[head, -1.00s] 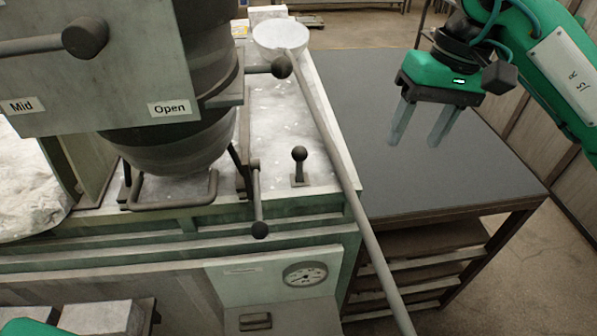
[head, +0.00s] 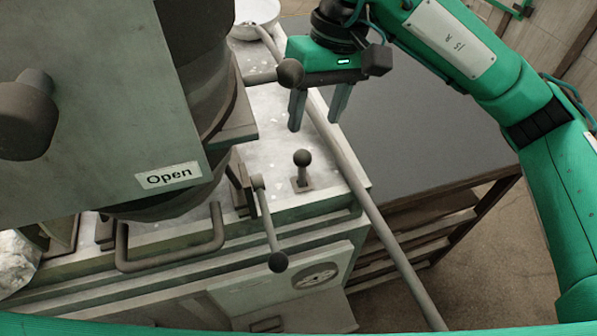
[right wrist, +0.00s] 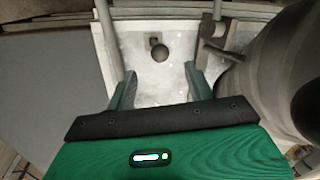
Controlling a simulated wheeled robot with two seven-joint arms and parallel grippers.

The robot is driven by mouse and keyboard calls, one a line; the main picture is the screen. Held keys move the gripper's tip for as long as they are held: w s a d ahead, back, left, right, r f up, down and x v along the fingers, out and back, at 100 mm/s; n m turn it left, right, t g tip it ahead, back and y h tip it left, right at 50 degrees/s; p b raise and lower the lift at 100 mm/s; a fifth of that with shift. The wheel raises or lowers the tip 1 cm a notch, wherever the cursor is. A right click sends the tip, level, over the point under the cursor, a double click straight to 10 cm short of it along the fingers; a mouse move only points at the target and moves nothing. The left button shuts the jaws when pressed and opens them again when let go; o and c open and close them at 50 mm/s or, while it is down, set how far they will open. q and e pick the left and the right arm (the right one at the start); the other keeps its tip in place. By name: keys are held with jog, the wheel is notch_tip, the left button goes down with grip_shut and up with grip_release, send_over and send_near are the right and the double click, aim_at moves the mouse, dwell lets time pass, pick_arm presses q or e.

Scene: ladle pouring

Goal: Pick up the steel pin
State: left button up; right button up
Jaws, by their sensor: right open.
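The steel pin (head: 302,160) is a short dark upright stem with a ball knob on a small square base. It stands on the pale speckled bench top. My right gripper (head: 315,124) is open and empty, above and behind the pin in the head view. In the right wrist view the knob of the pin (right wrist: 158,51) lies between the lines of the two fingers, beyond the fingertips (right wrist: 159,72). The pin stands apart from the fingers. My left gripper is not in view.
A long ladle handle (head: 365,200) runs diagonally right of the pin from the ladle bowl (head: 258,14). A ball-ended lever (head: 268,225) hangs left of the pin. The dark furnace body and "Open" panel (head: 120,130) fill the left. A grey table (head: 410,140) is clear at right.

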aim_at(304, 152)
jog(key=f, duration=0.2)
jog(key=f+p, duration=0.1)
jog(key=f, duration=0.1)
jog(key=shift+s+a, duration=0.15)
jog(key=shift+a, duration=0.15)
jog(key=shift+a+f, duration=0.15)
jog(key=shift+f, duration=0.45)
jog(key=shift+a+f+p, duration=0.15)
jog(key=shift+f+p, duration=0.25)
jog(key=shift+p, duration=0.4)
jog(key=f+p, duration=0.2)
jog(key=f, duration=0.1)
jog(key=shift+a, duration=0.3)
jog(key=shift+a+f, duration=0.1)
jog(key=shift+f, duration=0.55)
jog(key=shift+c, duration=0.2)
grip_shut()
